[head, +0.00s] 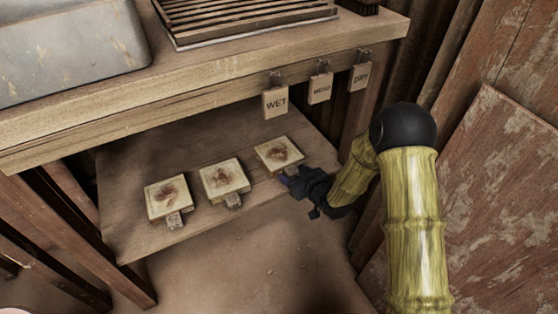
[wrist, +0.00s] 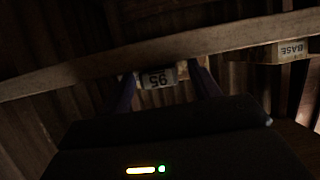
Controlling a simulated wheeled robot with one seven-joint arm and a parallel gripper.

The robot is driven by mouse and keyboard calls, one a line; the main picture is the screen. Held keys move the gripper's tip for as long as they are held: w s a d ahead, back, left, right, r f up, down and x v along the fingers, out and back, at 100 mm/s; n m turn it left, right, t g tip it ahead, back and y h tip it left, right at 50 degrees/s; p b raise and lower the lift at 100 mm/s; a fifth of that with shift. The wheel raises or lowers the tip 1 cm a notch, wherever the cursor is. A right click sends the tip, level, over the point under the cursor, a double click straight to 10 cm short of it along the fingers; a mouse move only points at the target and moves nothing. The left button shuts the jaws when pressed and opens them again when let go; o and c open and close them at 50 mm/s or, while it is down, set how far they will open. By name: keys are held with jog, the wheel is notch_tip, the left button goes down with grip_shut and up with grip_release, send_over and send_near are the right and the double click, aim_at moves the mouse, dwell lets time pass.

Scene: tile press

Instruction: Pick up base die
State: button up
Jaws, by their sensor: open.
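Three square blocks with pale tops and brown stains sit in a row on the lower shelf (head: 130,215): a left block (head: 168,196), a middle block (head: 224,180) and a right block (head: 279,154). The small tags on their fronts are unreadable in the head view. My gripper (head: 287,180) is at the front of the right block. In the dark wrist view, a tag like "95" (wrist: 157,78) shows between my open fingers (wrist: 165,85). The base die, labelled BASE (wrist: 292,50), is at the upper right, apart from them. Contact cannot be told.
The bench (head: 200,85) overhangs the shelf, with hanging tags WET (head: 275,103), a middle one (head: 320,89) and DIRTY (head: 360,77). A grey basin (head: 65,50) and a slatted rack (head: 240,15) stand on top. A worn panel (head: 500,190) stands at right.

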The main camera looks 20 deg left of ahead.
dwell(0.5)
grip_shut()
jog(key=shift+r, duration=0.1)
notch_tip(320, 180, up, 10)
jog(key=p, duration=0.6)
dwell(0.5)
